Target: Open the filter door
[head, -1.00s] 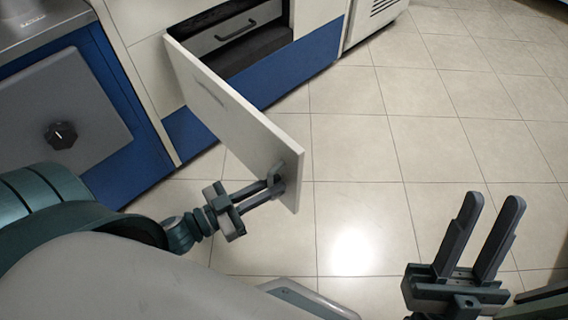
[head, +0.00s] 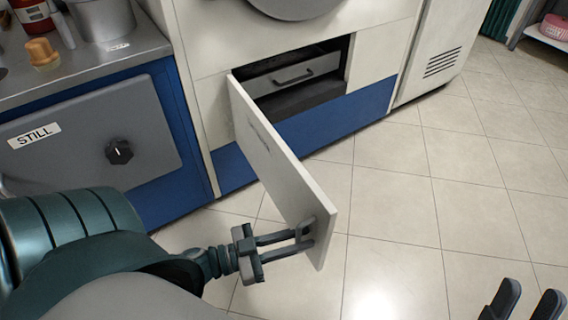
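The white filter door (head: 275,165) is swung wide open, hinged at its left edge and standing out from the machine front. Its handle (head: 306,228) is near the free edge, on the side facing my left arm. My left gripper (head: 298,238) is at this handle, its fingers closed around it; the fingertips partly hide it. Behind the door is a dark compartment (head: 335,83) with a grey drawer-like front (head: 290,78) bearing a black handle. My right gripper (head: 527,302) is at the lower right edge, fingers apart and empty, its base cut off.
A blue cabinet with a grey panel marked STILL (head: 85,140) and a black knob stands at left, under a metal counter (head: 110,62) holding containers. A vented white unit (head: 440,50) is at right. The tiled floor (head: 400,200) right of the door is clear.

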